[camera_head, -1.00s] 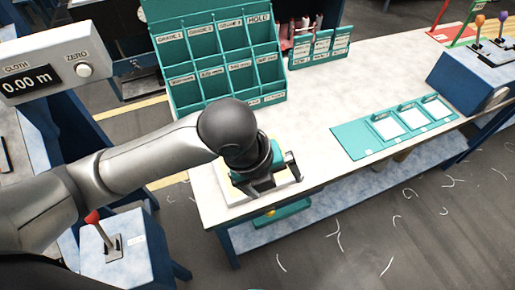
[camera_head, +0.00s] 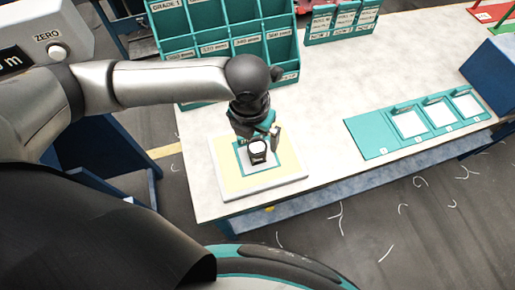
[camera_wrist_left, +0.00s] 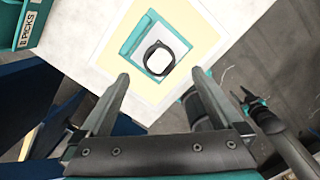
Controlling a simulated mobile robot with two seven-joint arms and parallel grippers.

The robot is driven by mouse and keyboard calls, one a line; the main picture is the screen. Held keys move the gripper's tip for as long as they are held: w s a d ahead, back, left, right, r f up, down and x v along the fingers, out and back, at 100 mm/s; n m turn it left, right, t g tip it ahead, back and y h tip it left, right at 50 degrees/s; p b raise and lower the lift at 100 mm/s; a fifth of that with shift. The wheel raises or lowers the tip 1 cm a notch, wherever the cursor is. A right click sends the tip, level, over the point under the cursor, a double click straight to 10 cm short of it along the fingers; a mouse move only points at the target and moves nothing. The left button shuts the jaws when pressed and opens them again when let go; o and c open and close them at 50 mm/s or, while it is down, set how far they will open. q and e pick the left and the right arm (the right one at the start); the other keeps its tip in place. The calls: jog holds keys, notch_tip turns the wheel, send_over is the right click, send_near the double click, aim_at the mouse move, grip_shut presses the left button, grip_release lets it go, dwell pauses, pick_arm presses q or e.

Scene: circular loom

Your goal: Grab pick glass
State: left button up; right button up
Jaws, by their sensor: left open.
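The pick glass (camera_head: 258,152) is a small black-rimmed piece with a white face. It sits on a teal-framed square in the middle of a pale yellow pad (camera_head: 227,163) near the table's front left corner. In the left wrist view the pick glass (camera_wrist_left: 160,60) lies ahead, between the lines of the two fingers. My left gripper (camera_head: 259,137) is open and empty, close above the pick glass and just behind it in the head view. In the left wrist view its fingertips (camera_wrist_left: 161,76) are wide apart, with nothing between them.
A teal rack of labelled compartments (camera_head: 215,45) stands behind the pad. A teal tray with several white squares (camera_head: 368,139) lies to the right, beside a blue box (camera_head: 492,72). The table (camera_head: 325,105) between pad and tray is clear.

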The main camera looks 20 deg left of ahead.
aim_at(257, 146)
pick_arm(q)
jog(key=shift+w+f, duration=0.15)
jog(key=shift+f, duration=1)
jog(key=shift+w+f, duration=0.2)
jog(key=shift+f, duration=0.95)
jog(key=shift+w+f, duration=0.15)
jog(key=shift+f, duration=1)
jog(key=c, duration=1.3)
jog(key=shift+c, duration=0.2)
